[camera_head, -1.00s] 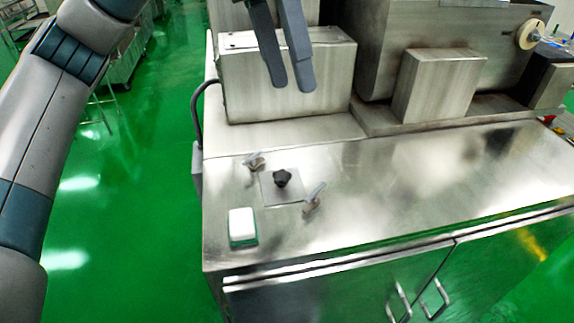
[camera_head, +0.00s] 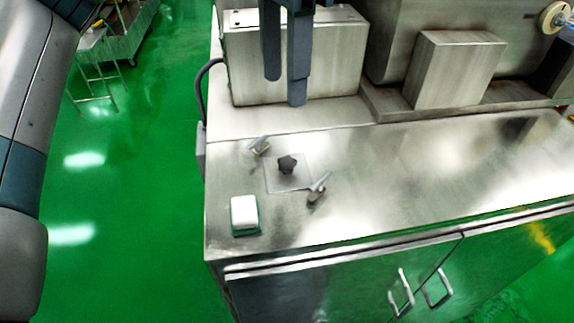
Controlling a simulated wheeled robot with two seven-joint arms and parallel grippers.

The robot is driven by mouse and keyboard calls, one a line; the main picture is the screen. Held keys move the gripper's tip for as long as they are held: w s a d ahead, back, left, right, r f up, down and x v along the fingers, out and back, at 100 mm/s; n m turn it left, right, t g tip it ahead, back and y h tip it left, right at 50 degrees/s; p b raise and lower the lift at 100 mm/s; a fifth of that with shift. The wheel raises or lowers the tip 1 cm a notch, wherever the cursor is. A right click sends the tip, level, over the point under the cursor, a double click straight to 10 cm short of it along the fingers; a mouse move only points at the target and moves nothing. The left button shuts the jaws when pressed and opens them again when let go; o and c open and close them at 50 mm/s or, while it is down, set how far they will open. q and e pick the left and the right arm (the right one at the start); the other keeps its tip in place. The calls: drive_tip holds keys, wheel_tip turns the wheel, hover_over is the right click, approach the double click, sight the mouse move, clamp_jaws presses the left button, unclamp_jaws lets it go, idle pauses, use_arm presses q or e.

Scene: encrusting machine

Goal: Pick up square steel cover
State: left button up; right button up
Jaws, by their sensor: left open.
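The square steel cover (camera_head: 299,181) is a thin flat plate with a black knob (camera_head: 287,164) at its middle. It lies on the steel machine top (camera_head: 420,180). My left gripper (camera_head: 284,92) is above and behind the cover, toward the back of the machine. Its two dark grey fingers point down, apart, with nothing between them. It does not touch the cover. My right gripper is out of view.
Small metal latches stand beside the cover at upper left (camera_head: 260,146) and lower right (camera_head: 318,190). A white block on a green base (camera_head: 244,215) sits front left. Steel boxes (camera_head: 330,70) and (camera_head: 455,70) stand behind. The right of the top is clear.

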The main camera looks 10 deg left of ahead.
use_arm(q)
wheel_tip(320, 180, down, 4)
drive_tip(key=p, duration=0.3)
hover_over(288, 160)
drive_tip(key=f, duration=0.5)
drive_tip(key=shift+w+a+f, duration=0.1)
drive_tip(key=shift+a, duration=0.25)
drive_tip(key=shift+f, duration=0.7)
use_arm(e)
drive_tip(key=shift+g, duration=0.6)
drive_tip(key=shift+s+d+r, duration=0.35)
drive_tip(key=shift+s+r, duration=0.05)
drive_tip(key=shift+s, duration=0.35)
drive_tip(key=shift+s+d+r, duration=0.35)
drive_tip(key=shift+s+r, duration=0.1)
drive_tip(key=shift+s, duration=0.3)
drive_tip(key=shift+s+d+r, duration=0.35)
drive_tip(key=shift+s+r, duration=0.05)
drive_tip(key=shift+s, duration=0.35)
use_arm(q)
drive_tip(key=shift+p, duration=0.3)
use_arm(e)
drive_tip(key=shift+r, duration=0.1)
